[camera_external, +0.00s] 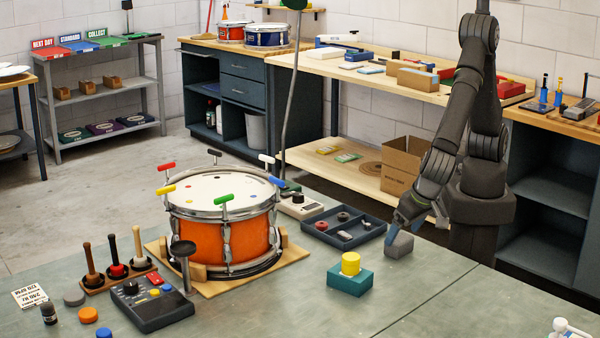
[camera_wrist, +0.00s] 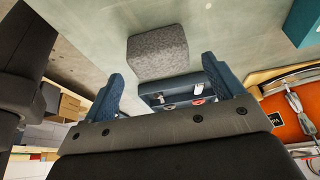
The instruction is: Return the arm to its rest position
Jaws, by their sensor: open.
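My dark arm stands at the right of the bench in the external view, bent down toward the bench top. My gripper (camera_external: 403,219) is low, just above and beside a small grey block (camera_external: 399,245). In the wrist view my gripper (camera_wrist: 172,88) shows two blue fingers spread wide apart. The grey block (camera_wrist: 157,52) lies on the bench beyond the fingertips, and nothing is held between them. I cannot tell the exact gap between fingers and block.
A dark parts tray (camera_external: 343,229) lies left of the gripper. A teal block with a yellow cylinder (camera_external: 350,264) on it stands in front. An orange drum (camera_external: 223,222) with coloured keys is further left. The bench's front right (camera_external: 500,305) is mostly clear.

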